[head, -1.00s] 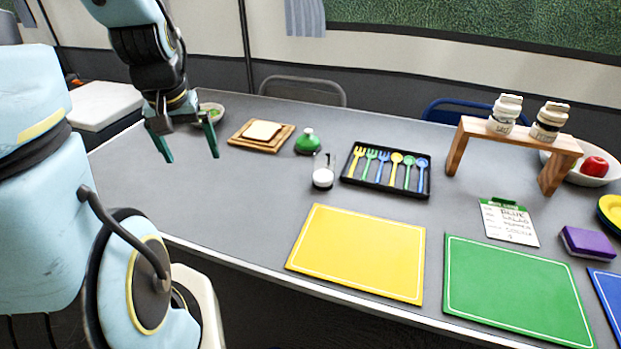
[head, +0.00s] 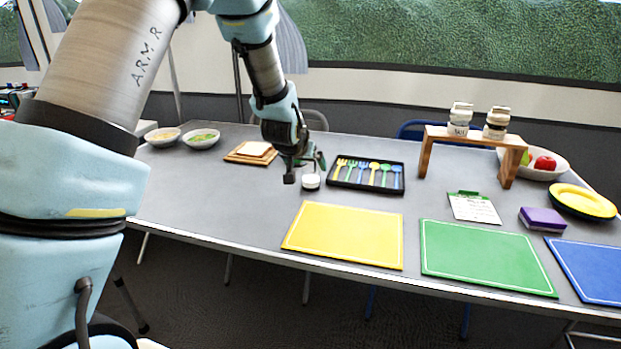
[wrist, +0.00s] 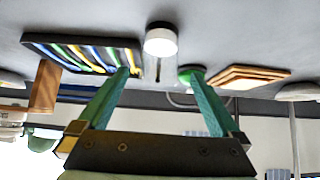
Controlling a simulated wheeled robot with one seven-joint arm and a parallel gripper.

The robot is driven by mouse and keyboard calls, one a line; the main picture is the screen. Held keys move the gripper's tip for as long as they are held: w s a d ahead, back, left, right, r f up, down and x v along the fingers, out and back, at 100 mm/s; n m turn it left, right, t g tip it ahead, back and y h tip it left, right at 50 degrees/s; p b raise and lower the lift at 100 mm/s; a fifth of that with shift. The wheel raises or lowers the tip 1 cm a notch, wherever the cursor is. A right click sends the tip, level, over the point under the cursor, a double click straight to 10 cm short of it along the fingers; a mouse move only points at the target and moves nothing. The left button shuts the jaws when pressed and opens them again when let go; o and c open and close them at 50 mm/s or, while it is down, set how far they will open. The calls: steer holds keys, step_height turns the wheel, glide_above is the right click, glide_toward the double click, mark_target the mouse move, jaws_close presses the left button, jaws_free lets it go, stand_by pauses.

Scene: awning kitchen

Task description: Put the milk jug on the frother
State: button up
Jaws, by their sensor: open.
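The milk jug (head: 311,183) is a small clear vessel with white in its lower part, upright on the grey table, left of the cutlery tray. In the wrist view, which looks upside down, the jug (wrist: 160,42) lines up with the gap between the fingers. My gripper (head: 305,169) is open and empty, close to the jug in the head view and partly covering it. Its green fingers (wrist: 158,76) show on both sides of the jug's clear part. A green rounded object (wrist: 186,74), possibly the frother, stands behind the jug, partly hidden by a finger.
A black tray of coloured cutlery (head: 338,184) is close on the jug's right. A board with bread (head: 240,158) lies back left, near two bowls (head: 200,138). A wooden stand (head: 426,158) with two jars is at right. Yellow (head: 345,237), green and blue mats lie in front.

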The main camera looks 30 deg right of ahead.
mark_target(311, 172)
steer(key=shift+p+x, duration=0.6)
steer(key=shift+x, duration=2.85)
jaws_close()
